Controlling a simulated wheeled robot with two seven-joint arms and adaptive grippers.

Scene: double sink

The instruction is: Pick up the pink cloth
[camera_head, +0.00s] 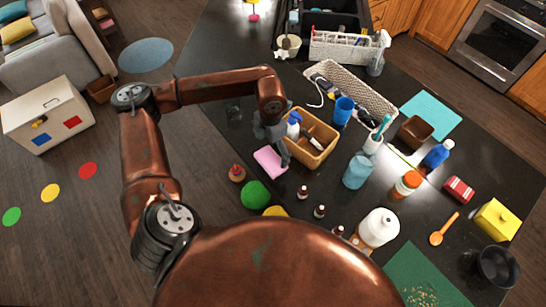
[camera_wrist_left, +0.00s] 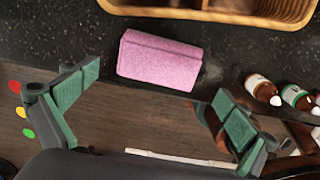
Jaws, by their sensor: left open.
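The pink cloth (camera_head: 269,161) lies folded flat on the dark countertop, near its left edge in the head view. In the left wrist view the pink cloth (camera_wrist_left: 160,60) sits ahead of and between the spread fingers. My left gripper (camera_head: 282,148) is above the counter beside the cloth, and it partly overlaps the cloth's right side in the head view. In the left wrist view my left gripper (camera_wrist_left: 150,108) is open with its green pads apart and nothing between them. My right gripper does not show.
A tan basket (camera_head: 318,153) with bottles stands right beside the cloth. Small brown bottles (camera_head: 302,191), a green ball-like item (camera_head: 255,194) and a red-topped jar (camera_head: 237,173) are nearby. The counter edge runs close to the cloth, with the wooden floor beyond.

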